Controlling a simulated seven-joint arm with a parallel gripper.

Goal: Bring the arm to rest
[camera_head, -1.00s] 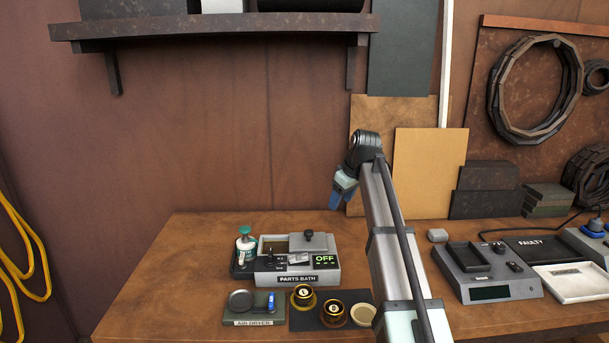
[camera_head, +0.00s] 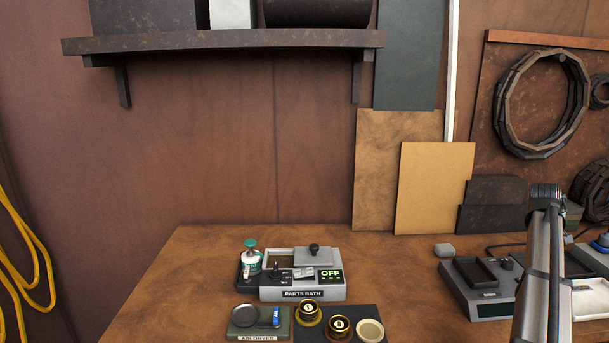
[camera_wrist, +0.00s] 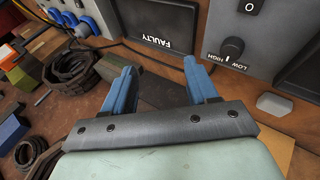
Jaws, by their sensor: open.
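My gripper (camera_wrist: 162,85) shows in the wrist view with two blue fingers spread apart. It is open and nothing is between the fingers. The wrist view is turned, with the bench devices along its upper edge. In the head view my arm rises at the right side of the bench, and the gripper itself is hidden behind it.
The parts bath (camera_head: 302,281), reading OFF, stands on the workbench (camera_head: 200,265). The air dryer (camera_head: 260,322) and gold-rimmed cups (camera_head: 309,313) are in front. The black FAULTY tray (camera_wrist: 156,24) and a dial box (camera_wrist: 231,48) lie near my gripper.

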